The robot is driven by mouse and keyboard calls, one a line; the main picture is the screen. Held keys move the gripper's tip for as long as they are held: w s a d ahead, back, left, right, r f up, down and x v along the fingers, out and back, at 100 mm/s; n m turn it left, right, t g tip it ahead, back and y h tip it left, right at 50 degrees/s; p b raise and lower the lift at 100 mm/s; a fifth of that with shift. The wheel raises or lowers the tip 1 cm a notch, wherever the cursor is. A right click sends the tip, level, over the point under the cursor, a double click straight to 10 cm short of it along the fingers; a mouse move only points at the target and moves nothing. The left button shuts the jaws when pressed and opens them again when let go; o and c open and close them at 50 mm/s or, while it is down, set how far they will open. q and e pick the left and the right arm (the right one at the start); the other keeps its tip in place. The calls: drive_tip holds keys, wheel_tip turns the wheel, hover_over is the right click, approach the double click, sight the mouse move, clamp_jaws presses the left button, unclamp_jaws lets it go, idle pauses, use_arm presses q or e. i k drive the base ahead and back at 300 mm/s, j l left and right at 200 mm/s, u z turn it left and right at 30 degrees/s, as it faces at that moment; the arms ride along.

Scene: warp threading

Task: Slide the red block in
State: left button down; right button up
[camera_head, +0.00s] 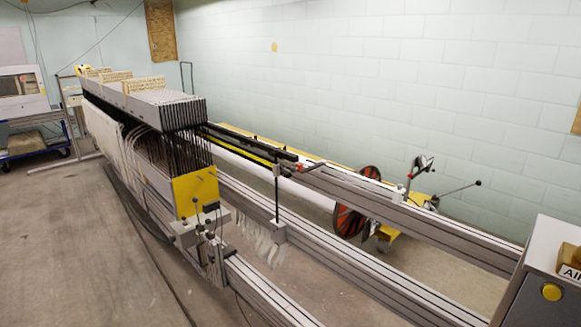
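A small red piece (312,167) shows at the end of the dark beam, by the upper metal rail of the warp threading machine. It is too small to tell whether it is the red block or how it is seated. Neither of my grippers shows in the head view.
The grey machine (160,97) with hanging dark rods stands at left, with a yellow plate (195,191) at its near end. Long metal rails (420,232) run to the lower right. Red wheels (348,221) stand behind them. A grey cabinet (530,300) is at right. Floor at left is clear.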

sight(299, 166)
drive_tip(key=i+j+u, duration=0.1)
drive_tip(key=j, duration=0.2)
drive_tip(key=i+j+u, duration=0.15)
drive_tip(key=i+j, duration=0.15)
drive_tip(key=i, duration=0.15)
drive_tip(key=i+j+u, duration=0.2)
drive_tip(key=i, duration=0.25)
drive_tip(key=i+l+u, duration=0.15)
drive_tip(key=i+l, duration=0.25)
drive_tip(key=i+l+u, duration=0.15)
drive_tip(key=i+l, duration=0.2)
drive_tip(key=l, duration=0.2)
